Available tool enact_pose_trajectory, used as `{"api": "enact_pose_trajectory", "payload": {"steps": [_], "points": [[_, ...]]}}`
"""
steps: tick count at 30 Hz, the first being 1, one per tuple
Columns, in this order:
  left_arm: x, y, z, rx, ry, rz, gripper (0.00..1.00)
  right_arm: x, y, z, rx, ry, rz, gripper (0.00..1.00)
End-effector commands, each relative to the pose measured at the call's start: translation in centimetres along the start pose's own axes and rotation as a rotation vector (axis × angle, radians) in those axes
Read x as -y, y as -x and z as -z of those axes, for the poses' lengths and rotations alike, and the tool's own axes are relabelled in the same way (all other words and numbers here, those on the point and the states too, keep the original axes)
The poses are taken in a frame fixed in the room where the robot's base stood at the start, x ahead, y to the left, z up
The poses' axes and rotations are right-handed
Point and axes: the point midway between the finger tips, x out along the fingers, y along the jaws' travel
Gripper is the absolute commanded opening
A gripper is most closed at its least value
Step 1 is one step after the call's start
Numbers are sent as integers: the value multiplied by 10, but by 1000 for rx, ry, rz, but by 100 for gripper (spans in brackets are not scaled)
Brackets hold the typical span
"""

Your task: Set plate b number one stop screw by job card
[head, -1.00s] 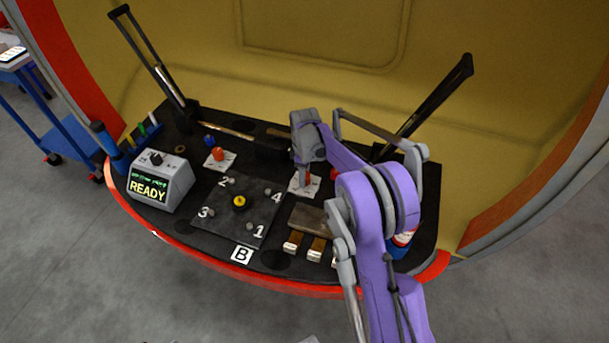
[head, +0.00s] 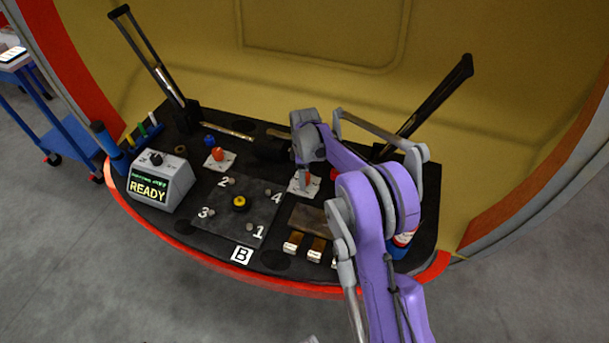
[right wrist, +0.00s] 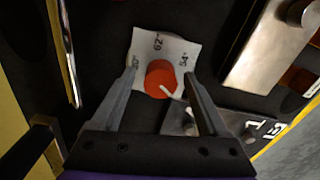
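Plate B (head: 215,228) lies flat on the black bench, with numbers 1 to 4 at its corners and a yellow-topped knob (head: 239,202) at its middle. The number one stop screw (head: 249,227) is a small grey head beside the 1. My right gripper (head: 304,182) points down over a white card (head: 314,188) with a red knob. In the right wrist view, my right gripper (right wrist: 160,78) is open, one finger on each side of the red knob (right wrist: 159,75), with gaps visible. The card (right wrist: 174,48) carries angle marks; a pale pointer runs from the knob. My left gripper is out of view.
A display box (head: 160,182) reading READY stands at the left. Another red knob (head: 218,154) on a white card sits behind the plate. Two tall black levers (head: 430,105) rise at the back.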

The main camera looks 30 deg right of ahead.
Motion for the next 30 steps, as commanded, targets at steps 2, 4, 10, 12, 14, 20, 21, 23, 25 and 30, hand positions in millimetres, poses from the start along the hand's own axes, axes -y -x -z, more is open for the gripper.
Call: {"api": "enact_pose_trajectory", "payload": {"steps": [2,4,10,12,14,20,21,23,25,30], "points": [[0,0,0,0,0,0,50,0,0,0,0,0,1,77],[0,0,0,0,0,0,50,0,0,0,0,0,1,77],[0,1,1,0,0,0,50,0,8,0,0,0,1,77],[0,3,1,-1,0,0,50,0,19,0,0,0,1,77],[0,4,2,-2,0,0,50,0,30,0,0,0,1,77],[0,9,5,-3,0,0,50,0,72,0,0,0,1,77],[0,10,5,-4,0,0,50,0,80,0,0,0,1,77],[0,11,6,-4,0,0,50,0,89,0,0,0,1,77],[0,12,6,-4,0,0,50,0,97,0,0,0,1,77],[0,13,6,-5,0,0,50,0,108,0,0,0,1,77]]}}
